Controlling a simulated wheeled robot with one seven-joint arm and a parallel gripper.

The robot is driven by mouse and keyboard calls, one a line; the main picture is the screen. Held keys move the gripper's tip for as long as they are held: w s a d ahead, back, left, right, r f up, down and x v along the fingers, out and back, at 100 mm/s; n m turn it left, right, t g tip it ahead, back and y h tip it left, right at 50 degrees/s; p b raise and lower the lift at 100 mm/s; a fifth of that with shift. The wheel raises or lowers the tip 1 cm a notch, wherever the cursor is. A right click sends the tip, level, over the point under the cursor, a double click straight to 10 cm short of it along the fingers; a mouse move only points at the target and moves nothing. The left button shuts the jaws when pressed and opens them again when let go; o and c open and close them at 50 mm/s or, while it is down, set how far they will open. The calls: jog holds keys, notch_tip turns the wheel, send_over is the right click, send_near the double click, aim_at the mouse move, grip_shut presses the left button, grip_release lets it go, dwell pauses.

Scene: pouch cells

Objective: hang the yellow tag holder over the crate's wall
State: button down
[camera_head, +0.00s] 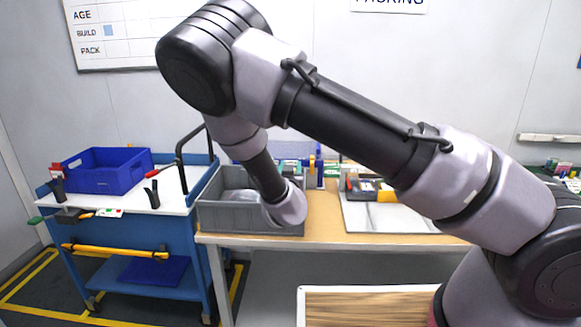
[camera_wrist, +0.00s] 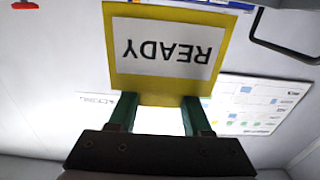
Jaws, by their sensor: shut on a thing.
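My gripper (camera_wrist: 158,102) shows in the wrist view with its green fingers closed on the lower edge of the yellow tag holder (camera_wrist: 112,58). The holder carries a white card reading READY, upside down in this view. In the head view the end of my arm hangs at the grey crate (camera_head: 240,218) on the wooden table, and my gripper and the holder are hidden there. A blue crate (camera_head: 100,183) stands on the cart at the left. I cannot tell how far the holder is from either crate's wall.
The blue cart (camera_head: 130,243) with a white top stands left of the table (camera_head: 325,215). A light tray (camera_head: 385,220) with small parts lies to the right of the grey crate. A wood-grain surface (camera_head: 365,308) is in the foreground. A whiteboard (camera_head: 120,45) hangs behind.

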jog(key=shift+f, duration=2.75)
jog(key=shift+f, duration=1.8)
jog(key=shift+c, duration=1.3)
grip_release()
jog(key=s, duration=1)
jog(key=shift+s+a, duration=0.15)
jog(key=shift+s, duration=0.25)
